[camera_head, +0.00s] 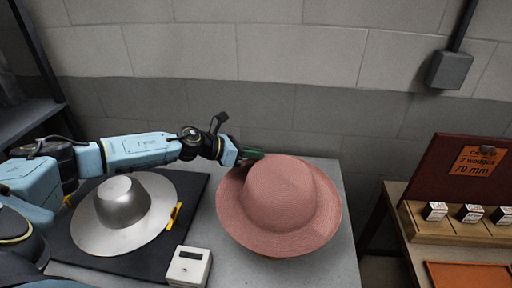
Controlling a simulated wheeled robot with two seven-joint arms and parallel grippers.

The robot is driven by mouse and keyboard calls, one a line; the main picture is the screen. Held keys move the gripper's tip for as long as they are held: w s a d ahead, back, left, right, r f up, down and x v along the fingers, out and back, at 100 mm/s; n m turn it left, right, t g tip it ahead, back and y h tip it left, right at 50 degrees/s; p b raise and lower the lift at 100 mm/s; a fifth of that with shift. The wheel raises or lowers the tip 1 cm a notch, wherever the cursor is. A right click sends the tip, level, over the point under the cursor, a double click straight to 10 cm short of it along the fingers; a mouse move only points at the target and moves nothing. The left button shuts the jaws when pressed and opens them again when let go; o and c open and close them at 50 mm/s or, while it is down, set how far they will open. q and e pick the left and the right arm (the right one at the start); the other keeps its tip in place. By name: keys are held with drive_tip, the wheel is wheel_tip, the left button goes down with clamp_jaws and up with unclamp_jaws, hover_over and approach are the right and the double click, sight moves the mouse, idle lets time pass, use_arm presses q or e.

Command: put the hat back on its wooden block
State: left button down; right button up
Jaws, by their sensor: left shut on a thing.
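The pink wide-brimmed hat (281,195) is crown up over the grey table, right of its middle. My left gripper (250,155) reaches in from the left and is shut on the far left part of its brim. The hat looks slightly tilted. The wooden block is not clearly visible; the hat covers what lies beneath it, so I cannot tell whether the hat rests on it. My right gripper is not in view.
A metal hat form with a wide flange (112,228) stands on a black mat (187,205) at the left. A small white box with a dark display (188,267) is in front. At the right, a wooden tray (455,229) holds small boxes beside an orange label (477,160).

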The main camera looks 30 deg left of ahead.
use_arm(q)
drive_tip(key=shift+a, duration=0.3)
drive_tip(key=shift+f+b, duration=0.6)
drive_tip(key=shift+b, duration=0.05)
wheel_tip(320, 180, down, 10)
drive_tip(key=b, duration=0.8)
drive_tip(key=shift+d+r, duration=0.1)
drive_tip(key=shift+r, duration=0.1)
drive_tip(key=c, duration=1.4)
unclamp_jaws()
